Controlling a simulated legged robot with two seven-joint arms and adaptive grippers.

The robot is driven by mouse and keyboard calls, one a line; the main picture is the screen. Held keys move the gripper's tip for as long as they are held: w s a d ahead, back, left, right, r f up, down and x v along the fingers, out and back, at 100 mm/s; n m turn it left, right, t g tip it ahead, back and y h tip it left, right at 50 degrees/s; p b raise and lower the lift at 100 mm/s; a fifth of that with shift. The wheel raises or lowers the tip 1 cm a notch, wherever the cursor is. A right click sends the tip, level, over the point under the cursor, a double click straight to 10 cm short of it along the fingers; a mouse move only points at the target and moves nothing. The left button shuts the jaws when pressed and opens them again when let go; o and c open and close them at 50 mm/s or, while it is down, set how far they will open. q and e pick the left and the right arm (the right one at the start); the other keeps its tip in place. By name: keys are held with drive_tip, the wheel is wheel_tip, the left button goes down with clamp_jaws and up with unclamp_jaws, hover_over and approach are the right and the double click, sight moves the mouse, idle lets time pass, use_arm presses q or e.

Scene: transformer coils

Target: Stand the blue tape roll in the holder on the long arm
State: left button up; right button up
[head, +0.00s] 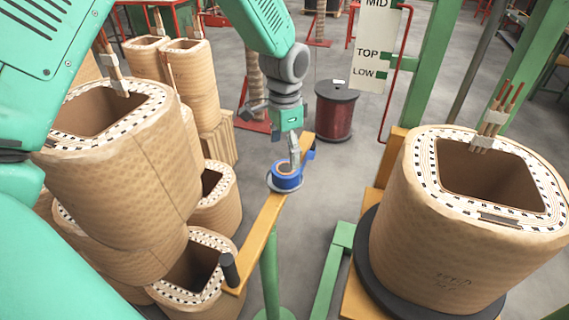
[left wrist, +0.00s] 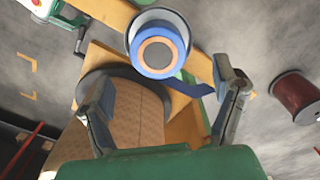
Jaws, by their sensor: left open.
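The blue tape roll (head: 286,183) has an orange-brown core and a loose blue tail. It sits on a round grey-white plate (head: 270,186) on the long yellow arm (head: 262,220); I cannot tell whether this plate is the holder. The roll also shows at top centre in the left wrist view (left wrist: 168,70), its round face towards the camera. My left gripper (head: 282,148) is above the roll, and one finger overlaps it in the head view. In the left wrist view its fingers (left wrist: 160,76) are spread wide, with the roll beyond and between their tips. My right gripper is not in view.
Large tan coils stand at the left (head: 125,170) and right (head: 400,215). A dark handle (head: 229,268) rises from the long arm's near end. A green post (head: 270,275) stands below it. A red spool (head: 335,112) is on the floor behind.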

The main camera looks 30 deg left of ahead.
sight(286, 168)
use_arm(q)
wheel_tip(286, 168, up, 6)
drive_tip(key=shift+f, duration=0.2)
drive_tip(key=shift+d, duration=0.15)
idle(0.4)
